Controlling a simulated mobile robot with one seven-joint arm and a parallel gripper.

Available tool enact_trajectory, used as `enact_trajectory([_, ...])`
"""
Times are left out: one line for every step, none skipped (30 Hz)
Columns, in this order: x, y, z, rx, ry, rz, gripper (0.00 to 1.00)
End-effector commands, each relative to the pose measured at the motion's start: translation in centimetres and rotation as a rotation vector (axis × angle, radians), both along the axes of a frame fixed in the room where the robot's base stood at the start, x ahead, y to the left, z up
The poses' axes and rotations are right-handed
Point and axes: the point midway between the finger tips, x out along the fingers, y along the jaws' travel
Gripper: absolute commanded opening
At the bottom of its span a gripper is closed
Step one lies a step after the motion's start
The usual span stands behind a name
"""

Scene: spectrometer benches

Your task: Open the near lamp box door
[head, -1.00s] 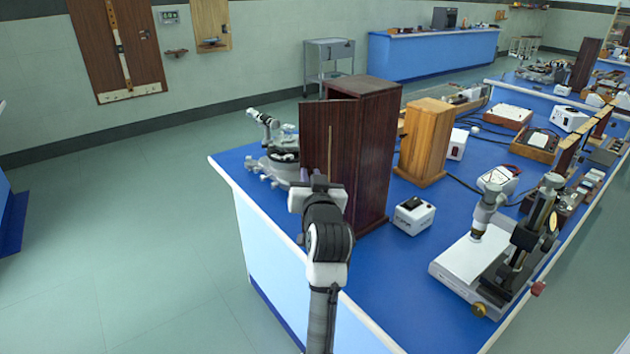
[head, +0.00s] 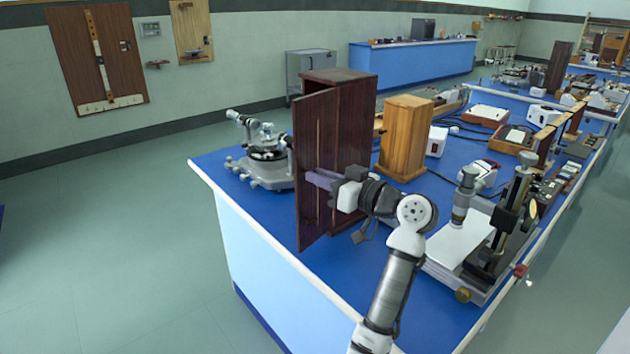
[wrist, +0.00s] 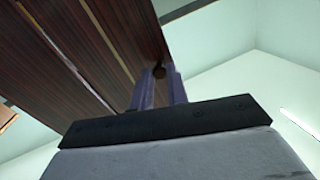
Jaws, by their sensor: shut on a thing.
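The near lamp box (head: 355,120) is a tall dark red-brown wooden box near the bench's left end. Its door (head: 312,140) stands ajar, swung out from the front of the box. My gripper (head: 318,180) reaches in from the right to the door's face, with its fingers level. In the wrist view my two fingers (wrist: 160,90) are closed around a small dark round knob (wrist: 159,71) beside the dark wood door (wrist: 100,50). The knob is hidden in the head view. The inside of the box cannot be seen.
A spectrometer (head: 265,160) stands left of the door on the blue bench top (head: 300,265). A lighter wooden box (head: 405,140) is behind to the right. A microscope-like instrument (head: 485,240) stands right of my arm. Open floor (head: 120,260) lies left of the bench.

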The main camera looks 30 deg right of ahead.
Motion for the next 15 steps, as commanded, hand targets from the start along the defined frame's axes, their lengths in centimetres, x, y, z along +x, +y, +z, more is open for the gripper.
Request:
enact_trajectory([-0.07,-0.18,-0.01,0.0,0.0,0.007,0.0])
enact_trajectory([-0.11,-0.21,-0.01,0.0,0.0,0.012,0.0])
enact_trajectory([-0.15,-0.25,0.0,0.001,0.001,0.017,0.0])
enact_trajectory([-0.17,-0.26,0.01,0.001,0.001,0.021,0.0])
enact_trajectory([-0.2,-0.27,0.01,0.001,0.001,0.023,0.0])
enact_trajectory([-0.21,-0.27,0.02,0.001,0.001,0.026,0.0])
enact_trajectory([-0.22,-0.28,0.02,0.001,0.001,0.027,0.0])
enact_trajectory([-0.23,-0.28,0.02,0.001,0.001,0.028,0.0])
enact_trajectory([-0.23,-0.27,0.02,0.001,0.001,0.028,0.0])
enact_trajectory([-0.23,-0.27,0.02,0.001,0.001,0.028,0.0])
enact_trajectory([-0.22,-0.27,0.02,0.001,0.001,0.028,0.0])
enact_trajectory([-0.22,-0.27,0.01,0.001,0.001,0.028,0.0])
enact_trajectory([-0.21,-0.26,0.01,0.0,0.002,0.029,0.0])
enact_trajectory([-0.21,-0.26,0.01,0.0,0.002,0.028,0.0])
enact_trajectory([-0.21,-0.26,0.0,0.0,0.002,0.028,0.0])
